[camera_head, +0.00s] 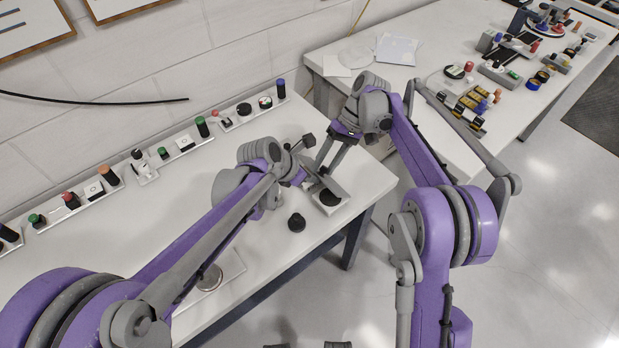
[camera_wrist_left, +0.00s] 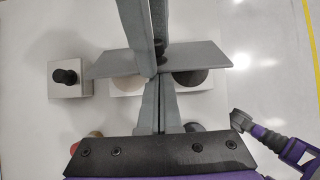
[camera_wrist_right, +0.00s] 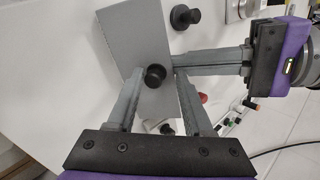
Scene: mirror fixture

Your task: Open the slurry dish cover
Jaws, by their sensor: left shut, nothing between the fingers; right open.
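The flat grey cover (camera_wrist_left: 105,66) has a black knob (camera_wrist_right: 155,77) on its face. In the left wrist view it hangs over a pale base (camera_wrist_left: 205,85) with a beige round dish (camera_wrist_left: 126,84) and a dark round dish (camera_wrist_left: 190,78), both partly hidden. My right gripper (camera_head: 322,166) is open, its fingers on either side of the knob in the right wrist view (camera_wrist_right: 160,74); I cannot tell whether they touch it. My left gripper (camera_wrist_left: 159,82) is shut and empty, its fingertips at the cover's edge. In the head view the arms hide most of the cover.
A loose black knobbed piece (camera_head: 297,222) stands on the white table near its front edge. A row of coloured buttons and switches (camera_head: 112,176) runs along the wall. A second table (camera_head: 440,60) at the right holds several parts. Bare floor lies between.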

